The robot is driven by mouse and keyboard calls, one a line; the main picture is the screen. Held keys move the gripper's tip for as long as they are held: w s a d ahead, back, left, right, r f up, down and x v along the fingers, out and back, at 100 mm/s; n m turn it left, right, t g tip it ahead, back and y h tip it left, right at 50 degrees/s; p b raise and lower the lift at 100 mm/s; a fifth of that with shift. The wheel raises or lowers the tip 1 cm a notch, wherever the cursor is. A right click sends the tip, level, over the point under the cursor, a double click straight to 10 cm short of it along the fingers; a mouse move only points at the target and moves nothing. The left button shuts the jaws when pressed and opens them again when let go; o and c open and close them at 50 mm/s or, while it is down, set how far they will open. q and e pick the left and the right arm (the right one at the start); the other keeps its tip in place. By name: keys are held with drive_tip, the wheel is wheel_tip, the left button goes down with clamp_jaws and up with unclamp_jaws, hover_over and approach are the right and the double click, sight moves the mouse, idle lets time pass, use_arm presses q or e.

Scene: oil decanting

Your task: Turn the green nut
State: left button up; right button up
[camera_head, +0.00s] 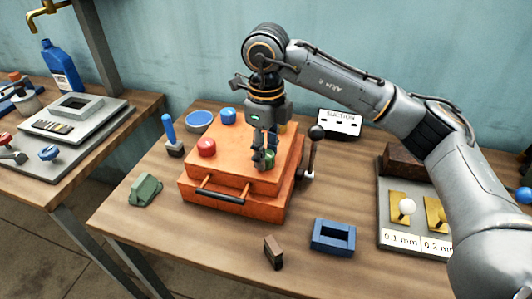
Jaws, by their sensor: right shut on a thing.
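The green nut (270,155) sits on top of the orange box (240,192), near its right side. My right gripper (264,160) points down from above and is shut on the green nut, which its fingers partly hide. A red nut (206,147) and a blue nut (228,116) stand on the same box, to the left and at the back left. A yellowish piece shows behind the gripper, mostly hidden. My left gripper is not in view.
A black-knobbed lever (316,132) stands close to the box's right side. A blue frame (333,238), a small brown block (273,252) and a green block (145,190) lie on the table.

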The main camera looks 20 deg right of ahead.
drive_tip(key=shift+m, duration=0.7)
drive_tip(key=o, duration=1.2)
drive_tip(key=shift+r, duration=0.1)
wheel_tip(320, 180, up, 12)
drive_tip(key=shift+f, duration=0.1)
